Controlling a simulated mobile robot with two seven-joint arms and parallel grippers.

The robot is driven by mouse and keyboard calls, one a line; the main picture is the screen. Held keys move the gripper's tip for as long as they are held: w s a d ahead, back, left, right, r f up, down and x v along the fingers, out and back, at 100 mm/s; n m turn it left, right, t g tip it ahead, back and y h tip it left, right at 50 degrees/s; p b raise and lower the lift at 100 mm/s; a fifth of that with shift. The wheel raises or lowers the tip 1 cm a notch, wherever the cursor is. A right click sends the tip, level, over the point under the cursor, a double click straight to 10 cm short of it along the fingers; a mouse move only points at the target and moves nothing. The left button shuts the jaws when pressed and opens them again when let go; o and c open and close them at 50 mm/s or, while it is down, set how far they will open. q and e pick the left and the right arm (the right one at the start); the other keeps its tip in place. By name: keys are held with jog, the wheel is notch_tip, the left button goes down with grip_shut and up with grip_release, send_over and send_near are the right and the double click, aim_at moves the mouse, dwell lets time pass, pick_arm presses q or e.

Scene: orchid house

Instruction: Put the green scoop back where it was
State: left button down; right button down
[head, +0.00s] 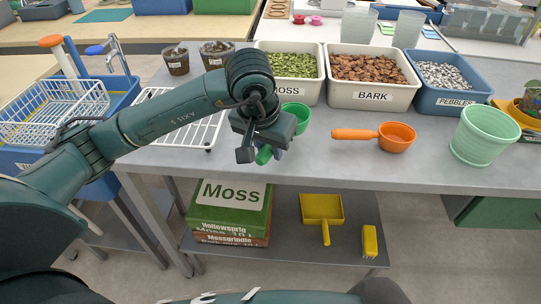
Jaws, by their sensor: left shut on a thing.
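My left gripper (262,152) is shut on the green scoop and holds it near the front edge of the grey bench (335,165). The green scoop (299,112) is partly hidden behind my gripper: its round bowl shows to the right of my wrist, and the green handle end shows below, between the fingers. Whether the scoop touches the bench I cannot tell. The bowl appears just in front of the white bin marked Moss (298,90), which holds green moss. My right gripper is not in view.
An orange scoop (395,137) lies on the bench in front of the Bark bin (372,97). The Pebbles bin (450,103) and a mint-green pot (482,135) stand right. A white wire rack (180,133) lies left. Bare bench shows between the two scoops.

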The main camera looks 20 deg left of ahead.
pick_arm(q)
jog(key=shift+f, duration=1.7)
jog(key=shift+f, duration=0.2)
jog(key=c, duration=1.2)
grip_release()
jog(key=shift+r, duration=0.1)
